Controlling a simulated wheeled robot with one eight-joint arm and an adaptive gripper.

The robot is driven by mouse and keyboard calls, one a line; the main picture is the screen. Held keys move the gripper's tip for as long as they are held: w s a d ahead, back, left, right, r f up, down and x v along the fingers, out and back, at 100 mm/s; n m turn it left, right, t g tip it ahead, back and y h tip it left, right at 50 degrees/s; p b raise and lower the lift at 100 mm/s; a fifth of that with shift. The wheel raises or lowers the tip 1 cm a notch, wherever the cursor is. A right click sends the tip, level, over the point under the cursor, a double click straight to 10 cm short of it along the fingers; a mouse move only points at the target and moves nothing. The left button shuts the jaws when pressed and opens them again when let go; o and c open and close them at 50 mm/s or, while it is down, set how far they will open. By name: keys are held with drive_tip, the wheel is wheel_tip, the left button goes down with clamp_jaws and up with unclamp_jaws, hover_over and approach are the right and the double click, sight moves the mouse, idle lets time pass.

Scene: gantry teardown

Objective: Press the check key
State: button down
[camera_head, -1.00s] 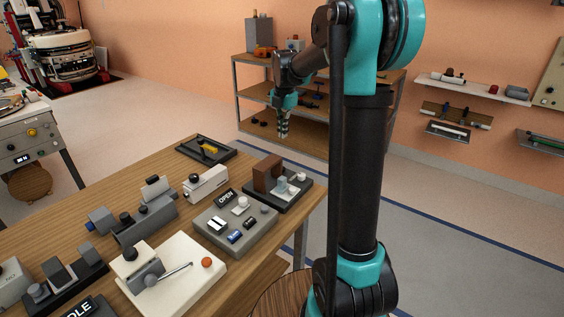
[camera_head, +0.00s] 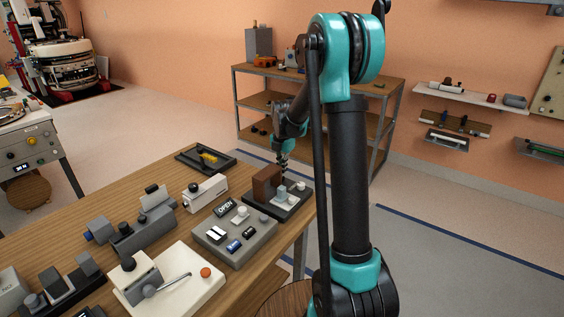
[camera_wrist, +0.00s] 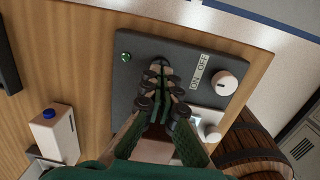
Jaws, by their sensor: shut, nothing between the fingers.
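My gripper (camera_head: 284,167) is shut and empty, pointing down just behind the brown block of a dark unit (camera_head: 262,206) at the table's right end. In the wrist view my gripper (camera_wrist: 158,72) lies over a dark grey panel (camera_wrist: 129,90) with a green lamp (camera_wrist: 125,57), an ON/OFF label (camera_wrist: 200,70) and a white knob (camera_wrist: 226,83). A second pale knob (camera_wrist: 213,132) sits lower right. The fingers hide the panel's middle, and I cannot tell whether they touch it. No key legibly marked as the check key shows.
A grey console (camera_head: 210,246) with an OPEN display stands nearer on the wooden table (camera_head: 120,195). A cream box (camera_head: 190,287) with a lever and a white device (camera_head: 206,191) are close by. A dark tray (camera_head: 188,163) lies at the far edge. Shelves (camera_head: 300,72) stand behind.

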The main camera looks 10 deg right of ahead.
drive_tip(key=shift+f, duration=0.4)
